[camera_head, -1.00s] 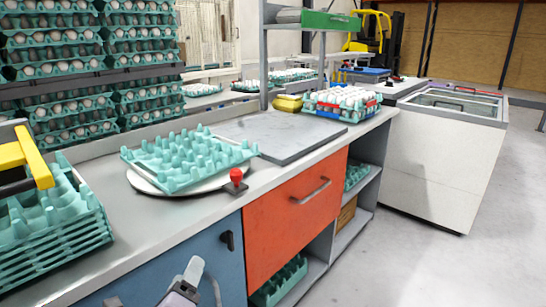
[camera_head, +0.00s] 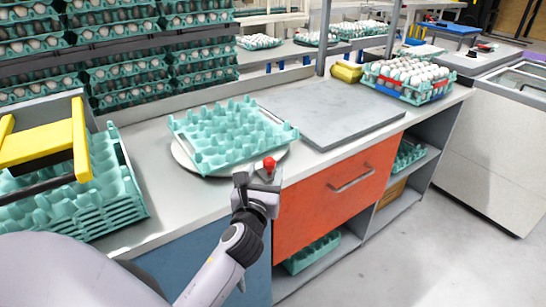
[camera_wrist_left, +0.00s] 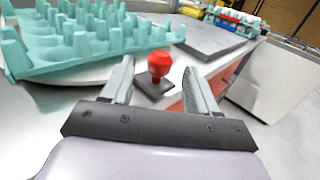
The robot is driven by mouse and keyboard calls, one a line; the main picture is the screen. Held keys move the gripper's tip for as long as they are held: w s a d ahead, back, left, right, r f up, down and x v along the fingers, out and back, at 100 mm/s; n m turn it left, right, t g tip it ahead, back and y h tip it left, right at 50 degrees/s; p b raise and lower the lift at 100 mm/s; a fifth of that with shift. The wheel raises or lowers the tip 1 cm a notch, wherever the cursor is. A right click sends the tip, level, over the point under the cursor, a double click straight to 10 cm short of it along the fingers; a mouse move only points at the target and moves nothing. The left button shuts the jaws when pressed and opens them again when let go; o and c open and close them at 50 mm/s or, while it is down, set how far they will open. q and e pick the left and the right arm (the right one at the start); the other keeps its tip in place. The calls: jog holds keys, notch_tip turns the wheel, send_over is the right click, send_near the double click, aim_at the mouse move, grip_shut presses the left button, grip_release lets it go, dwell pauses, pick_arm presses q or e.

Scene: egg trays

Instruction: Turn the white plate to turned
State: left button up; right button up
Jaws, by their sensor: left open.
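The white plate (camera_head: 182,156) is a round disc on the grey counter, mostly hidden under an empty teal egg tray (camera_head: 232,135). A red knob (camera_head: 269,164) on a small dark base stands at the plate's front right edge. My left gripper (camera_head: 256,180) is at the counter's front edge, just in front of the knob. In the left wrist view, the open fingers of my left gripper (camera_wrist_left: 158,85) point at the red knob (camera_wrist_left: 160,64), which shows between them, with no clear contact. The plate's rim (camera_wrist_left: 95,75) shows behind. My right gripper is not in view.
A stack of teal trays (camera_head: 125,205) with a yellow-handled frame (camera_head: 45,143) stands at left. A flat grey slab (camera_head: 330,115) lies right of the plate. A filled egg tray (camera_head: 408,78) stands beyond it. Orange drawer (camera_head: 335,195) below.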

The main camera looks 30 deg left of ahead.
aim_at(268, 166)
pick_arm(q)
jog(key=shift+x, duration=2.65)
